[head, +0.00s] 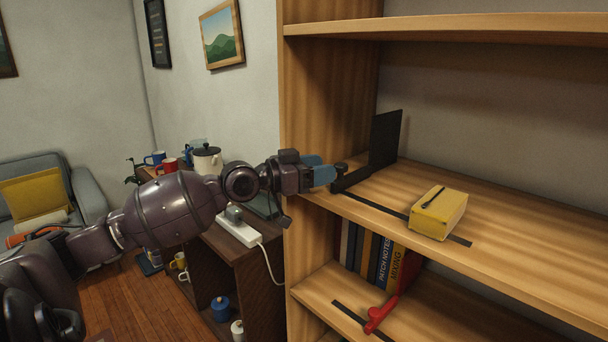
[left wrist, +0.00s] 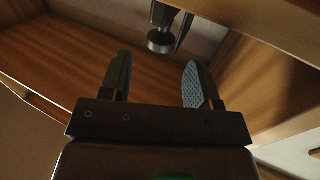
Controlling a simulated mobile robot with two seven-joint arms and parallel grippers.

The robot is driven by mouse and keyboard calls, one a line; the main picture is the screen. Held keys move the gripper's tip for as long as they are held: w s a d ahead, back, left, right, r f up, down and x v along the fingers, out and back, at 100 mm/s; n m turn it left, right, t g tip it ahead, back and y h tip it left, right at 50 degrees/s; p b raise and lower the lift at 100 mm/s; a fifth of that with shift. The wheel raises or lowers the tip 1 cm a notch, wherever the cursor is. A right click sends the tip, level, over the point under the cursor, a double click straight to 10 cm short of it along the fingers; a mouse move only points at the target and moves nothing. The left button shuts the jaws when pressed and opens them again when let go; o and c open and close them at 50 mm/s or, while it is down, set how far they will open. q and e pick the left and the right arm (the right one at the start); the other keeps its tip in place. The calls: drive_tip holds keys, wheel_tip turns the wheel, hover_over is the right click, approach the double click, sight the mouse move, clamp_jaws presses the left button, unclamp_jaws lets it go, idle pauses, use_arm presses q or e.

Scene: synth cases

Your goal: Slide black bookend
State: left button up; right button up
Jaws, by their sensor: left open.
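The black bookend (head: 385,138) stands upright at the left end of the middle shelf (head: 520,235). Its low base reaches toward the shelf's front edge, with a dark round knob (head: 341,167) at the front. My left gripper (head: 331,174) is open at the shelf's front left, its blue-padded fingers close to the knob. In the left wrist view the knob (left wrist: 160,41) shows beyond the gap between the open fingers (left wrist: 156,66). Nothing is held between them. I cannot tell from the head view whether a finger touches the knob. My right gripper is not in view.
A dark strip (head: 390,210) runs along the shelf front. A yellow box (head: 440,216) with a small black item on top sits over it, right of the bookend. A dark cabinet (head: 245,262) stands left.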

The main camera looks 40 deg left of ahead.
use_arm(q)
drive_tip(key=shift+b+v, duration=0.45)
drive_tip(key=shift+v, duration=1.35)
drive_tip(key=shift+s, duration=0.1)
